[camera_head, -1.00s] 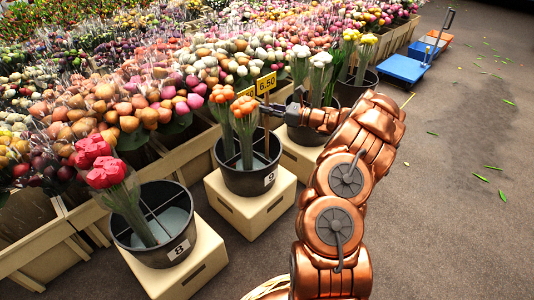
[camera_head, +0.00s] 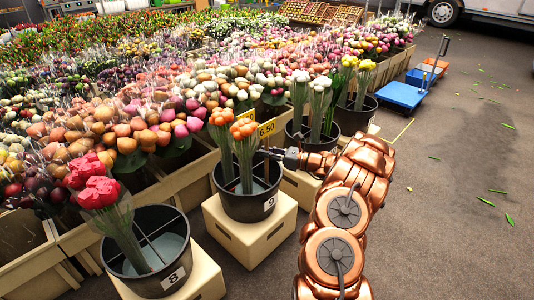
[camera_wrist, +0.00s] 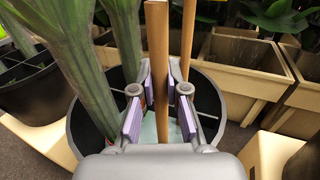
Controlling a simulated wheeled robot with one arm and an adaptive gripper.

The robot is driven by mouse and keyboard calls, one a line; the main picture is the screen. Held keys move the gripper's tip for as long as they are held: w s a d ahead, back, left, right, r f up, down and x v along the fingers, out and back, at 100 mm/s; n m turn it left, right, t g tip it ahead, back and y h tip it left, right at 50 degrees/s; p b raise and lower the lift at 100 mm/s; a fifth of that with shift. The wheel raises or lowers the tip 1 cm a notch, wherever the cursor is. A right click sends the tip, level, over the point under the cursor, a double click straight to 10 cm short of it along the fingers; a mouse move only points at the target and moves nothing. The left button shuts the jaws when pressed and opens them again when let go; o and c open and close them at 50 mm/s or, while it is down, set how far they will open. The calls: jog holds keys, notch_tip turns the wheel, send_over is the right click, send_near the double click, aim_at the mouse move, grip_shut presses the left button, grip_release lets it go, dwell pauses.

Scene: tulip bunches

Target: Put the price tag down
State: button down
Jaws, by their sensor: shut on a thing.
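The price tag (camera_head: 267,129) is a yellow card reading 6.50 on a brown wooden stick. It stands upright over the right side of black bucket 9 (camera_head: 233,207), beside two orange tulip bunches (camera_head: 243,130). My gripper (camera_head: 270,153) is shut on the stick below the card. In the wrist view, the stick (camera_wrist: 157,50) runs between my purple-padded fingers (camera_wrist: 160,95), with the bucket below. A second, thinner brown stick shows close to the right finger. The stick's lower end is hidden, so I cannot tell whether it touches the bucket floor.
Bucket 8 (camera_head: 122,272) with red tulips stands front left. A bucket (camera_head: 312,145) with white tulips stands behind my gripper. Bucket 9 rests on a cream crate (camera_head: 250,240). Open floor (camera_head: 450,230) lies to the right.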

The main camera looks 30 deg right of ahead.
jog(key=shift+f, duration=0.1)
jog(key=c, duration=1.2)
grip_release()
jog(key=p+v, duration=0.3)
jog(key=v, duration=0.9)
jog(key=shift+p, duration=0.4)
jog(key=shift+a, duration=0.1)
